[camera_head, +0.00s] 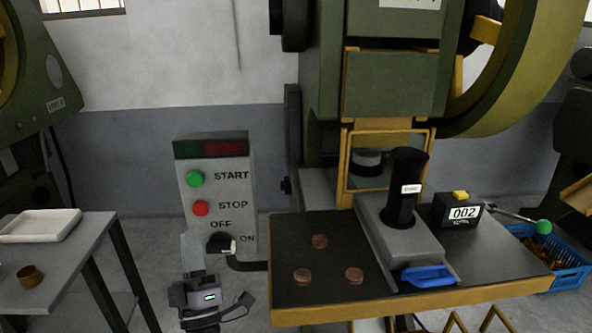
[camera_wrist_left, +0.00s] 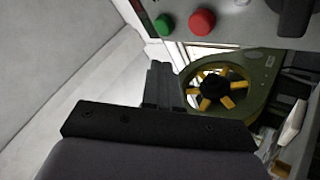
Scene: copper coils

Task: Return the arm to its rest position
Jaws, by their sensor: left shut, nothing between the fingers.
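My left gripper (camera_head: 193,248) is in front of the lower part of the grey control box (camera_head: 243,195), just left of its OFF/ON switch (camera_head: 222,243). Its fingers are shut with nothing between them. In the left wrist view the shut fingers (camera_wrist_left: 160,82) point toward the box, with the green button (camera_wrist_left: 163,25) and red button (camera_wrist_left: 202,22) above. I cannot tell whether the fingertips touch the box. My right gripper is in neither view.
The press table (camera_head: 400,302) stands right of the box with several copper coils (camera_head: 354,275) on a dark mat, a black cylinder (camera_head: 405,190) and a blue handle (camera_head: 428,275). A side table (camera_head: 60,275) with a white tray (camera_head: 40,226) is at left. Floor shows between the tables.

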